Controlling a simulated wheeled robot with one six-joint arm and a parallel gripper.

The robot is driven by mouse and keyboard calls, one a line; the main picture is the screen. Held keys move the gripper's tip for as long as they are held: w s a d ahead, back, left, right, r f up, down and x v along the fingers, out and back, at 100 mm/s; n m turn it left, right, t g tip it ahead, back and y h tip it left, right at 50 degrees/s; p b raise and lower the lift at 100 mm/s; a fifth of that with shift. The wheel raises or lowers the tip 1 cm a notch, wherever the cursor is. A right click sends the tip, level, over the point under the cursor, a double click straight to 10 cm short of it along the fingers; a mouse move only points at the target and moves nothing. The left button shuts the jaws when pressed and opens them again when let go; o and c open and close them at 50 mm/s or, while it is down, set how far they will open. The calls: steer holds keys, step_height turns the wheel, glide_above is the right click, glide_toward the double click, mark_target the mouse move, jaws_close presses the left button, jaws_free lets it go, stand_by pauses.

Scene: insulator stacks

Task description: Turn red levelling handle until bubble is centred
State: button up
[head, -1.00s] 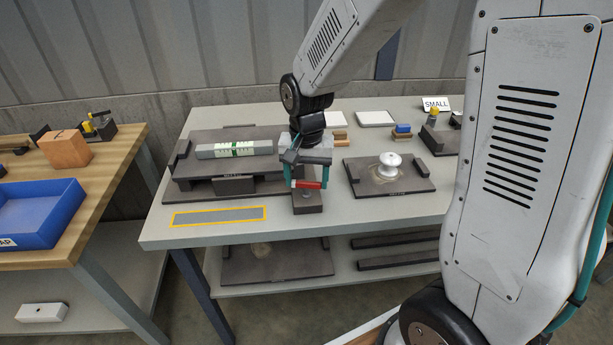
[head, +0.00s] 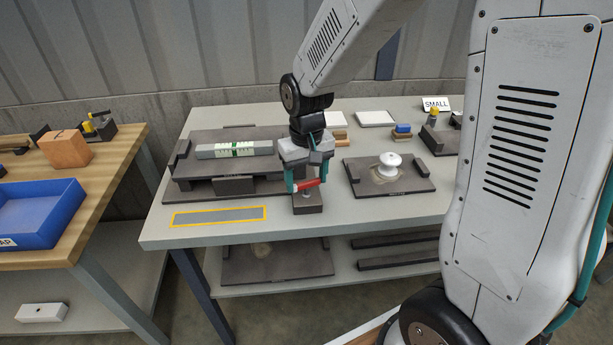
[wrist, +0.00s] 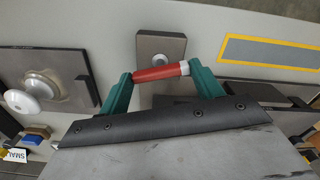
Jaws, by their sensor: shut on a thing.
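The red levelling handle (head: 308,183) lies between the green fingers of my gripper (head: 307,185), above a small dark base block (head: 307,204) on the bench. In the wrist view the red handle (wrist: 161,73) spans between the two green fingertips of my gripper (wrist: 160,76), with a pale collar at its right end. My gripper is shut on the handle. The spirit level (head: 234,149) is a pale bar with a green vial, lying on the dark platform (head: 183,196) left of my gripper. The bubble is too small to make out.
A white insulator (head: 390,161) sits on a dark plate (head: 423,184) right of my gripper. A yellow-bordered grey strip (head: 218,216) marks the bench front left. A blue bin (head: 62,235) stands on the wooden table at left. The bench front right is clear.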

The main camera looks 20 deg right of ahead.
mark_target(307, 182)
stand_by(0.3)
steer(key=o, duration=1)
step_height(307, 182, up, 8)
steer(key=shift+f, duration=0.1)
steer(key=shift+t, duration=0.7)
steer(key=s+d+r, duration=0.1)
steer(key=s+r, duration=0.1)
steer(key=s, duration=0.5)
steer(key=s+d+r, duration=0.1)
steer(key=s+r, duration=0.2)
steer(key=s, duration=0.5)
steer(key=s+r, duration=0.3)
steer(key=s, duration=0.4)
steer(key=shift+s+d+r, duration=0.1)
steer(key=shift+s+d, duration=0.25)
steer(key=shift+d, duration=0.05)
